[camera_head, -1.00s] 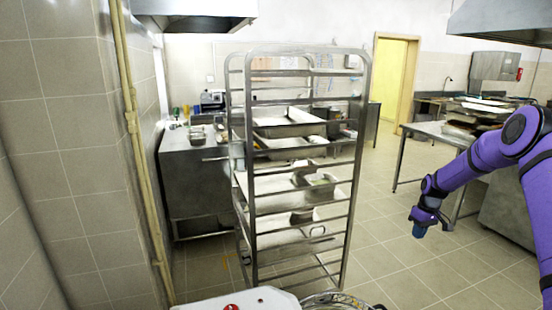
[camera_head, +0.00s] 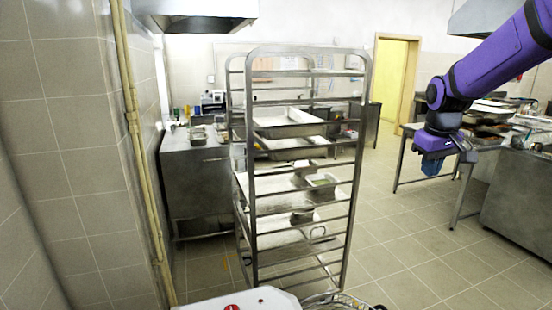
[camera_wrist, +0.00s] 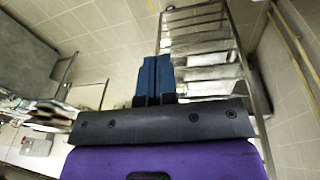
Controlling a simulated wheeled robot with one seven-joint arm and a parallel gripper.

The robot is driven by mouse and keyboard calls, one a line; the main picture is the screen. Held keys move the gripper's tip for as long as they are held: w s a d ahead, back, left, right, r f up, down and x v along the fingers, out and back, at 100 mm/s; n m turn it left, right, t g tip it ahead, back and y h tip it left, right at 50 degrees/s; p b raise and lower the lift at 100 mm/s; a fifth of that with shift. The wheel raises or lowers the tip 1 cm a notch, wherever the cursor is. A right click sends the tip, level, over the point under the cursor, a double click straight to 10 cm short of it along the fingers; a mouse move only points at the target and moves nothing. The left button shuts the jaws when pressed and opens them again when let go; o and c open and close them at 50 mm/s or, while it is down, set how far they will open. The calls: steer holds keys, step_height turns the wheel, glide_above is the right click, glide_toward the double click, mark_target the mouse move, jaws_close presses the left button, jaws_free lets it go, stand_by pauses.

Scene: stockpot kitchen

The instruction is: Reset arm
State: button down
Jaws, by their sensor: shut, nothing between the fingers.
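My gripper (camera_head: 431,166) hangs at the end of my purple arm, on the right side of the head view, pointing down in front of a steel table. Its blue fingers (camera_wrist: 155,80) show side by side in the wrist view, closed together with nothing between them. The gripper is in free air, apart from the rack and the table. No object is held.
A tall steel rack (camera_head: 252,190) with trays and pans stands in the middle, left of my gripper. A steel table (camera_head: 410,158) is behind the gripper, and a steel cabinet (camera_head: 520,208) stands at right. Tiled floor (camera_head: 400,240) between them is clear.

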steer(key=s+a+r+m+t, duration=0.1)
steer(key=s+a+r, duration=0.15)
steer(key=s, duration=0.55)
steer(key=s+a+r+t, duration=0.15)
steer(key=s+r, duration=0.25)
steer(key=s, duration=0.4)
steer(key=s+a+f+m, duration=0.1)
steer(key=s+a, duration=0.1)
steer(key=s, duration=1.2)
steer(key=shift+a+f+t+y, duration=0.3)
steer(key=shift+f+t+y, duration=0.05)
steer(key=shift+t+y, duration=0.1)
